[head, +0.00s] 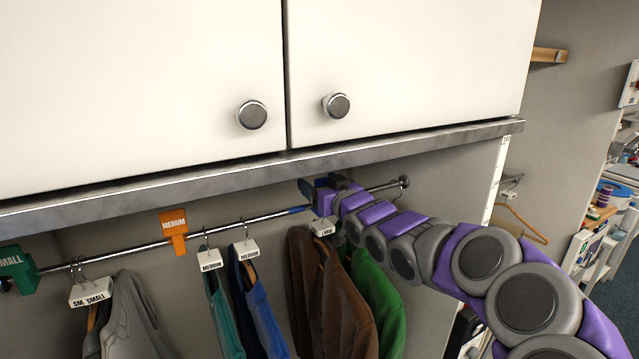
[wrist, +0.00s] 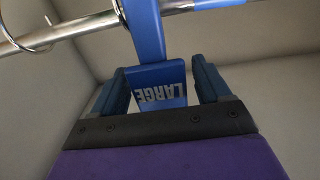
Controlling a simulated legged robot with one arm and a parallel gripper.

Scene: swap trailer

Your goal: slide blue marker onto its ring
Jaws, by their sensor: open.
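The blue marker (wrist: 160,85), lettered LARGE, sits at the rail (wrist: 70,30) in the wrist view. Its lettering reads upside down there. The blue ring (wrist: 200,4) is a band on the rail just to the right of the marker's stem in that view. In the head view the blue ring (head: 298,210) shows left of my gripper (head: 322,183). My gripper (wrist: 165,88) is open, with one finger on each side of the marker's plate. Small gaps seem to show beside the plate; I cannot tell whether either finger touches it.
Below the rail hang several garments with white tags, including a brown jacket (head: 335,290) and a green one (head: 378,300). An orange MEDIUM marker (head: 174,230) and a green SMALL marker (head: 18,268) sit farther left. The cabinet's metal edge (head: 250,165) runs closely above.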

